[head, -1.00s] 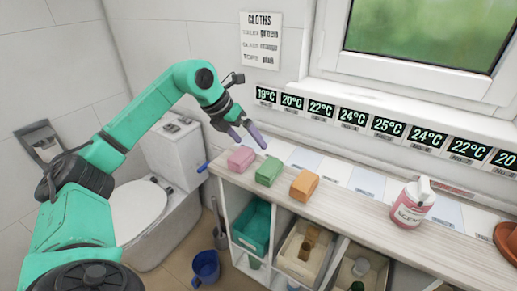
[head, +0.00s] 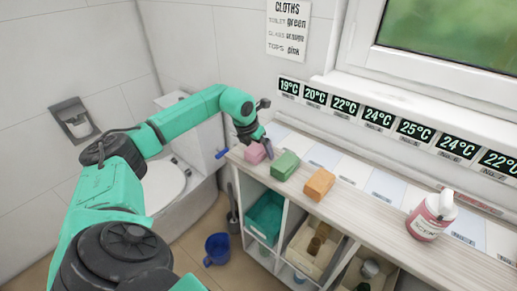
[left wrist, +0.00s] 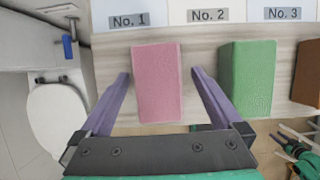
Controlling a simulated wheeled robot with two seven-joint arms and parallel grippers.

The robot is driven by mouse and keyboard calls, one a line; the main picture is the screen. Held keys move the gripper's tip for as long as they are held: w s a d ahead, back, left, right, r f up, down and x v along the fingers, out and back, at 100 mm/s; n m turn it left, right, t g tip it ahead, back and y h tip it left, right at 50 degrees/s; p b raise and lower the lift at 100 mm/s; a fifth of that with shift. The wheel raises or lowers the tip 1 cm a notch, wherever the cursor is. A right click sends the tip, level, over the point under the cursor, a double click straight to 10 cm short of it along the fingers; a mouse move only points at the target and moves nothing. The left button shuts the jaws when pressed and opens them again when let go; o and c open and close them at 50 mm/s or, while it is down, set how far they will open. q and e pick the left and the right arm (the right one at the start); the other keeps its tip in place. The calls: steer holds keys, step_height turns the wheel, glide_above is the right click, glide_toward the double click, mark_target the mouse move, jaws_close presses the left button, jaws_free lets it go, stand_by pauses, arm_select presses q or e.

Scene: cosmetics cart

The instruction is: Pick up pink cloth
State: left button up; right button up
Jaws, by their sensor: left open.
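The pink cloth (head: 255,153) is a folded block at the left end of the wooden counter. In the left wrist view the pink cloth (left wrist: 157,82) lies between the two purple fingers of my left gripper (left wrist: 160,92). The fingers stand apart on either side of it, with a gap on each side. In the head view my left gripper (head: 264,146) is at the pink cloth and partly covers it. The green cloth (head: 286,165) lies just to the right, and the orange cloth (head: 319,184) lies beyond it. My right gripper is not in view.
A pink bottle (head: 432,215) stands further right on the counter (head: 370,211). A row of temperature displays (head: 377,117) is on the wall behind. Bins, including a teal one (head: 265,218), sit below. A toilet (head: 165,190) and blue bucket (head: 217,248) are left of the counter.

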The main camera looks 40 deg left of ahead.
mark_target(259, 146)
arm_select(q)
steer(key=shift+f, duration=0.1)
steer(key=c, duration=1.4)
steer(key=shift+o, duration=0.2)
step_height(259, 146, up, 20)
steer(key=shift+p, duration=0.35)
